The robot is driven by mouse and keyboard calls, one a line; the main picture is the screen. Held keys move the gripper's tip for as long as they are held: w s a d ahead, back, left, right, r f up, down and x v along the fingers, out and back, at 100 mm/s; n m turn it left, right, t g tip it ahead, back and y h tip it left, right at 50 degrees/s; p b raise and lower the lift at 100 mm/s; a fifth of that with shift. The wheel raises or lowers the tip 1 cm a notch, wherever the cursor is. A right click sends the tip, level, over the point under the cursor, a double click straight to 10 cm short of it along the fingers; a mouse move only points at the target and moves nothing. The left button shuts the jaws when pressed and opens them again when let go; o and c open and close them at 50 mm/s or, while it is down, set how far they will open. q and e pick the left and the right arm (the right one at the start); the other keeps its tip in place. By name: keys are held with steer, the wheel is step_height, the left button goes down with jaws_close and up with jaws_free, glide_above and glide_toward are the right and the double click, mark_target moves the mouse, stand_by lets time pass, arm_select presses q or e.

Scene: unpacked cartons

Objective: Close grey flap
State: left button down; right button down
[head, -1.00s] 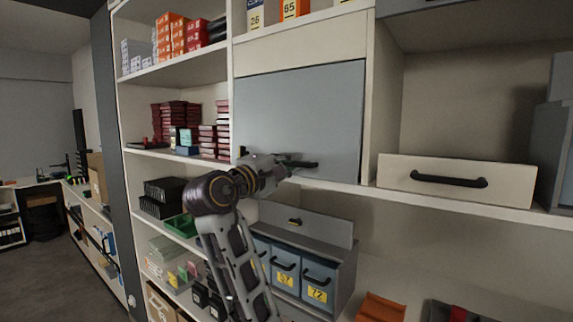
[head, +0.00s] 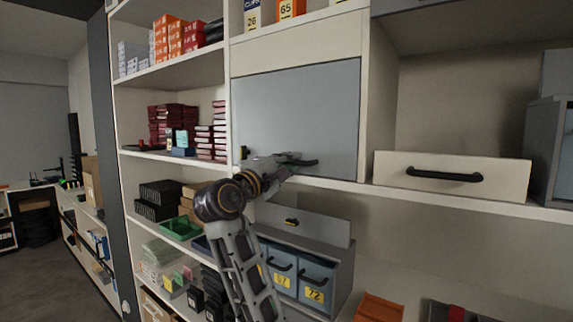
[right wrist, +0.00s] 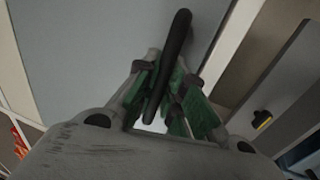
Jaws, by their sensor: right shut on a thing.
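The grey flap (head: 300,108) hangs down flat across its compartment in the middle of the shelf in the head view. Its lower edge is at the shelf board. A dark bar handle (head: 303,163) sits near its bottom edge. My right gripper (head: 285,160) is at this handle. In the right wrist view the black handle (right wrist: 178,40) runs between the green-padded fingers of my right gripper (right wrist: 165,95), which are shut on it. The flap (right wrist: 95,40) fills the upper left there. My left gripper is not in view.
A white drawer (head: 452,178) with a dark handle is right of the flap. Below are a grey cabinet's raised lid (head: 310,222) and blue drawers (head: 316,280). Red boxes (head: 175,122) stand on the shelf to the left. My right arm covers part of the lower shelves.

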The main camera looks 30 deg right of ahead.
steer(key=shift+d, duration=0.1)
steer(key=c, duration=1.5)
jaws_free()
steer(key=shift+w+d+f, duration=0.1)
steer(key=shift+d, duration=0.05)
steer(key=shift+v, duration=6.1)
steer(key=shift+w, duration=0.1)
